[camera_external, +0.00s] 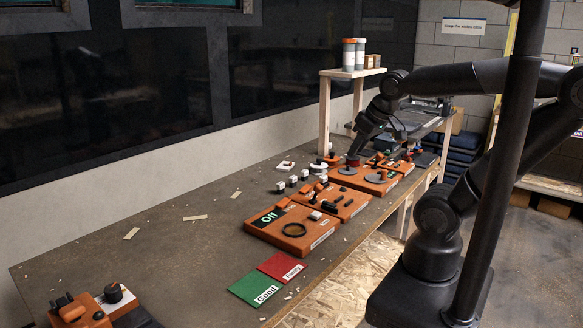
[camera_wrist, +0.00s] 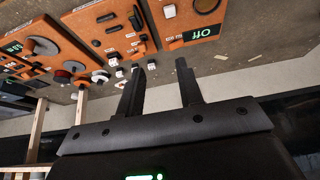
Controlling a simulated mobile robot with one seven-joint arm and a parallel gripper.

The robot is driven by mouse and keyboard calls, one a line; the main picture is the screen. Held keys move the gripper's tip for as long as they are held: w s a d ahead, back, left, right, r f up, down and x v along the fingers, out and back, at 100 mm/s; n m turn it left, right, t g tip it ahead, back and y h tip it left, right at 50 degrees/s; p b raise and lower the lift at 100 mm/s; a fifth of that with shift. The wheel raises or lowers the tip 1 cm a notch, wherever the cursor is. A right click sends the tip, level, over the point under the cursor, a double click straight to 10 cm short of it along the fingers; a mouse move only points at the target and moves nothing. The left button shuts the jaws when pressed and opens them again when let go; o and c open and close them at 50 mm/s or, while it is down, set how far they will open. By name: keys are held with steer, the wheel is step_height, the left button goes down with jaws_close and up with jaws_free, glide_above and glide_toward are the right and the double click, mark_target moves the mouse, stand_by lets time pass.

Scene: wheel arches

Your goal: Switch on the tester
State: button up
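The likely tester is an orange box (camera_external: 283,240) near the middle of the bench. Its dark display reads "Off" in green, and a black ring lies on its top. In the wrist view the same "Off" display (camera_wrist: 198,34) is upside down at the upper right, on an orange panel. A small orange part sits by the display; whether it is the switch I cannot tell. My gripper (camera_external: 358,150) is above the far part of the bench, beyond this box. In the wrist view its two fingers (camera_wrist: 160,68) are apart with nothing between them, and apart from the panel.
More orange boxes (camera_external: 338,203) with knobs, discs and small parts run toward the far end. Several white cubes (camera_external: 293,181) lie beside them. A green "Good" mat (camera_external: 252,287) and a red mat (camera_external: 281,266) lie nearer. A wooden shelf (camera_external: 350,73) holds jars. The left bench is mostly clear.

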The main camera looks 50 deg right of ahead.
steer(key=shift+g, duration=0.5)
steer(key=w, duration=0.3)
steer(key=w+f, duration=0.1)
steer(key=w, duration=0.3)
steer(key=w+a, duration=0.1)
steer(key=w, duration=0.2)
steer(key=shift+w+f, duration=0.25)
steer(key=shift+w, duration=0.1)
jaws_close()
steer(key=w+a+f, duration=0.1)
steer(key=w+f, duration=0.2)
steer(key=w, duration=0.2)
steer(key=w+a+f+g, duration=0.1)
steer(key=w+f, duration=0.2)
steer(key=w, duration=0.3)
steer(key=shift+a+h, duration=0.2)
steer(key=shift+h, duration=0.2)
steer(key=shift+f, duration=0.1)
